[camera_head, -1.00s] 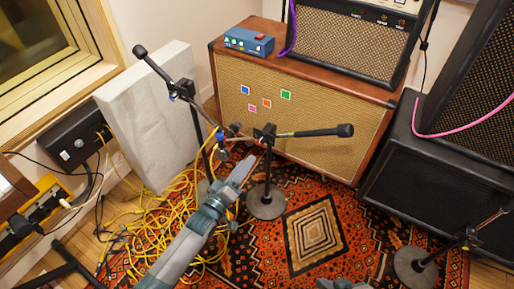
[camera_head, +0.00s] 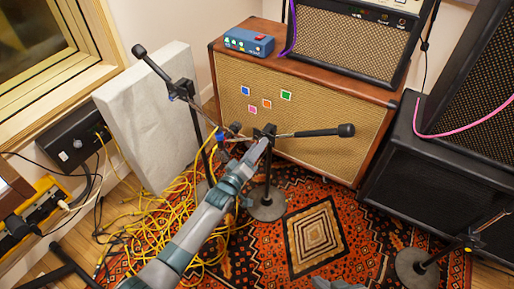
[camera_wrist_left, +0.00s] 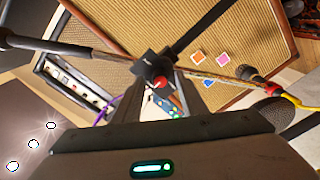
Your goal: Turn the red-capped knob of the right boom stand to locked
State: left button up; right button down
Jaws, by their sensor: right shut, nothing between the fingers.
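The boom stand (camera_head: 267,185) at centre stands in front of the tan cabinet, its boom running right to a dark counterweight (camera_head: 346,130). Its red-capped knob (camera_wrist_left: 160,82) shows in the left wrist view at the clamp, and is hidden behind my gripper in the head view. My left gripper (camera_head: 262,146) is at the clamp. In the wrist view its fingers (camera_wrist_left: 162,96) are apart, one on each side of the knob; contact cannot be told. My right gripper (camera_head: 340,284) is barely in view at the bottom edge, shut and away from the stands.
A second boom stand (camera_head: 199,130) rises to the left, close to my left arm. Another stand (camera_head: 418,266) is at the lower right. Yellow cables (camera_head: 170,220) lie tangled on the rug. The tan cabinet (camera_head: 330,155) is close behind the clamp. Open rug lies around the diamond pattern.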

pick_arm(q)
grip_shut()
jog(key=shift+m, duration=0.4)
pick_arm(e)
jog(key=shift+d, duration=0.15)
pick_arm(q)
jog(key=shift+a+f+m+h, duration=0.1)
jog(key=shift+m+h, duration=0.1)
jog(key=shift+m, duration=4.2)
jog(key=shift+f+m+h, duration=0.1)
jog(key=shift+m+h, duration=0.1)
jog(key=shift+m, duration=4.2)
pick_arm(e)
jog(key=shift+s+d+f, duration=0.1)
jog(key=shift+d, duration=0.15)
pick_arm(q)
jog(key=shift+o, duration=0.3)
grip_release()
jog(key=shift+r, duration=0.1)
